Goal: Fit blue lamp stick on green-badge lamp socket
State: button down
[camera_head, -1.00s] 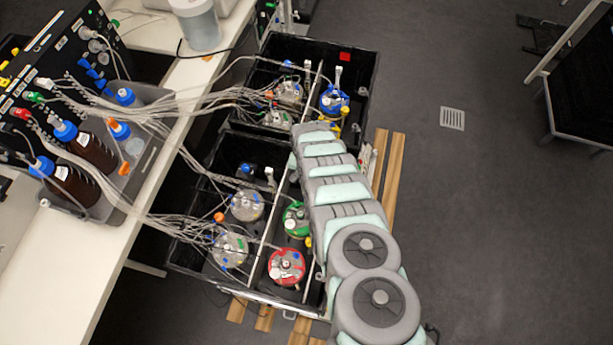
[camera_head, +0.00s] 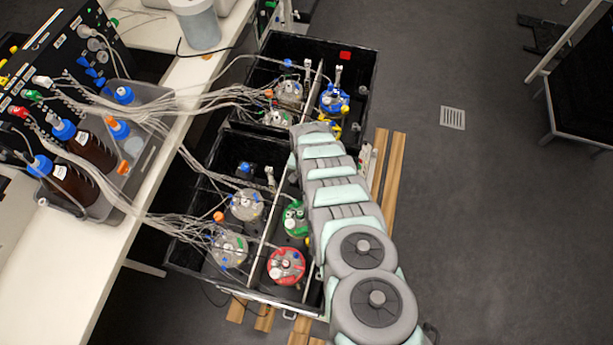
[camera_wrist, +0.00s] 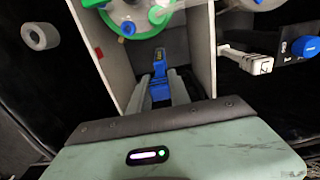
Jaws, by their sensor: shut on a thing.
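My gripper (camera_wrist: 160,92) is shut on the blue lamp stick (camera_wrist: 159,62) in the wrist view. The stick points up the picture between the fingers, with a dark part near its far end. The green-lidded vessel (camera_wrist: 113,22) is cut off at the top of the wrist view, beyond the stick and apart from it. This vessel also shows in the head view (camera_head: 294,220), partly beside my arm. I cannot clearly make out the green-badge lamp socket. In the head view my arm hides the gripper and the stick.
A red-lidded vessel (camera_head: 286,265) stands in front of the green one, and a blue-lidded vessel (camera_head: 334,101) farther back. Black box walls and a light divider (camera_wrist: 202,45) stand close around the gripper. Tubes run left to the bench (camera_head: 85,262).

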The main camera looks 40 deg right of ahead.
jog(key=shift+f+b, duration=0.65)
jog(key=shift+f, duration=0.2)
dwell(0.6)
jog(key=c, duration=1.1)
grip_release()
jog(key=shift+r, duration=0.15)
jog(key=shift+r+p, duration=0.65)
jog(key=shift+r, duration=0.7)
jog(key=shift+r+b, duration=0.35)
jog(key=shift+r, duration=3.6)
